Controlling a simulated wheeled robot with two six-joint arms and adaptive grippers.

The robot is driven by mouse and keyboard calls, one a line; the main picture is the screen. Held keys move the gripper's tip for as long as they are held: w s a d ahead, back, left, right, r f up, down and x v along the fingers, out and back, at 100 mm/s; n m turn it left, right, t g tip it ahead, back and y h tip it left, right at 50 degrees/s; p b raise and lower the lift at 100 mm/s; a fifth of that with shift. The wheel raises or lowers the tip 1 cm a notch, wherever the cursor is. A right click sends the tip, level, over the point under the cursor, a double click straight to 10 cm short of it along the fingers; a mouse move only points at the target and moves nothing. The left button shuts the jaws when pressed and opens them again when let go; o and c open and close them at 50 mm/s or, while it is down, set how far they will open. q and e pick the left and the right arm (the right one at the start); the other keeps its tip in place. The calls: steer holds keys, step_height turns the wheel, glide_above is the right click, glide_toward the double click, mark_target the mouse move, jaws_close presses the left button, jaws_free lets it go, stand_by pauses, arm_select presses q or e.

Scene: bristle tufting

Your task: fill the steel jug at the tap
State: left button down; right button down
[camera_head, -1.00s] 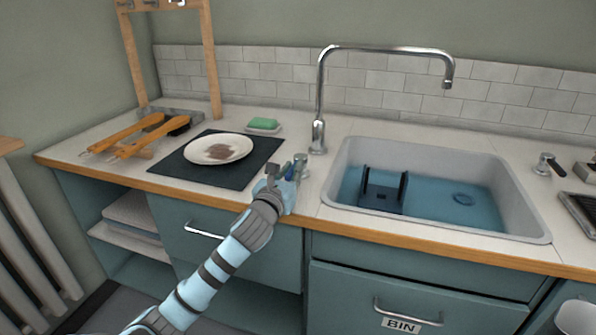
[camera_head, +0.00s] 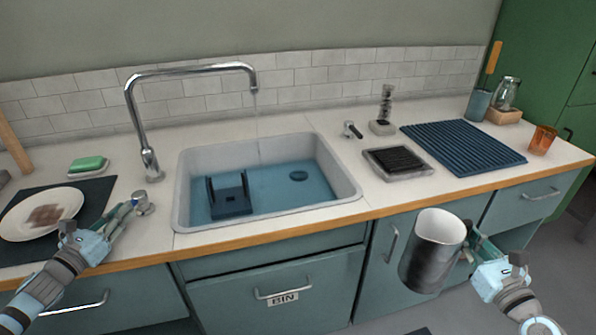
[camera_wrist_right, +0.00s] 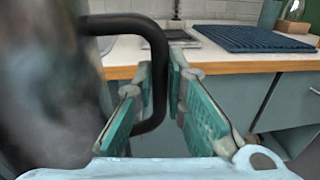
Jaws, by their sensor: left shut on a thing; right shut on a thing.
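The steel jug (camera_head: 430,265) is off the counter, in front of the cupboard doors right of the sink, roughly upright with its open top showing. My right gripper (camera_head: 470,245) is shut on its dark handle; in the right wrist view the black handle (camera_wrist_right: 158,75) runs between the fingers, with the blurred jug at left. The tall chrome tap (camera_head: 190,70) arches over the sink (camera_head: 350,190). A thin, faint stream of water (camera_head: 257,112) falls from its spout. My left gripper (camera_head: 130,208) is shut on the tap knob (camera_head: 142,203) at the tap's foot.
A dark blue rack (camera_head: 230,200) stands in the sink. A plate (camera_head: 40,212) and a green sponge (camera_head: 88,164) are at left. Right of the sink are a black scrubber tray (camera_head: 398,162), a blue ribbed mat (camera_head: 462,146) and an orange cup (camera_head: 543,138).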

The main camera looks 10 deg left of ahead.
arm_select(q)
steer(key=shift+a+h, duration=0.2)
steer(key=shift+h, duration=0.2)
steer(key=c, duration=1.6)
jaws_free()
steer(key=shift+o, duration=0.2)
steer(key=s, duration=0.7)
steer(key=shift+s+a, duration=0.15)
steer(key=shift+a, duration=0.2)
